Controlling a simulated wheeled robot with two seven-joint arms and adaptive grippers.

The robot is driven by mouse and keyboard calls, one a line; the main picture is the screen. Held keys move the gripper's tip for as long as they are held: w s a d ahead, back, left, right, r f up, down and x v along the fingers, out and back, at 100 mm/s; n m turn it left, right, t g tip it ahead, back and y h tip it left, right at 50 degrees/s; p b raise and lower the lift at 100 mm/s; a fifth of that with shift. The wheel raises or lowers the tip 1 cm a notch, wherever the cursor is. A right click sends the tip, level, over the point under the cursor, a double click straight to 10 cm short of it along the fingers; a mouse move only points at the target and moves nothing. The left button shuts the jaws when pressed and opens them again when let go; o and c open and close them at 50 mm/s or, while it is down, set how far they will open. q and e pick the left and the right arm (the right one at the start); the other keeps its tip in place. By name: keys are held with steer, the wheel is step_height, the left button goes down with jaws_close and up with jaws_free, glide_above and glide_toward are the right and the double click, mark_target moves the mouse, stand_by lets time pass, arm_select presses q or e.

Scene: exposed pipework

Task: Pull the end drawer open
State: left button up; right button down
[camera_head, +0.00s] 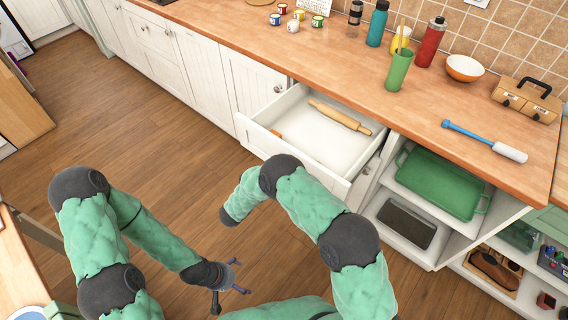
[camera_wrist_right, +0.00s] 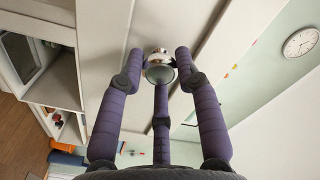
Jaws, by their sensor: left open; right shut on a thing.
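The drawer (camera_head: 310,143) under the worktop stands pulled out in the head view, its white inside showing. A wooden rolling pin (camera_head: 340,117) and a small orange item (camera_head: 275,132) lie in it. My right arm covers part of its front. In the right wrist view my right gripper (camera_wrist_right: 160,75) is shut on a round metal knob (camera_wrist_right: 159,70), with its purple fingers around it. The right gripper's fingers are hidden in the head view. My left gripper (camera_head: 229,283) is open and empty, low over the floor and apart from the drawer.
Right of the drawer, open shelves hold a green tray (camera_head: 443,181) and a dark flat pan (camera_head: 406,224). The wooden worktop (camera_head: 350,75) carries bottles, cups, a bowl (camera_head: 464,68) and a blue-handled tool (camera_head: 484,140). The wooden floor (camera_head: 130,130) on the left is clear.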

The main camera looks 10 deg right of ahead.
steer(key=shift+s+a+r, duration=0.1)
steer(key=shift+r, duration=0.15)
steer(key=c, duration=0.9)
jaws_free()
steer(key=shift+s+a+f, duration=0.1)
steer(key=shift+s, duration=0.05)
steer(key=v, duration=1.1)
steer(key=shift+s+a, duration=0.25)
steer(key=shift+a, duration=0.05)
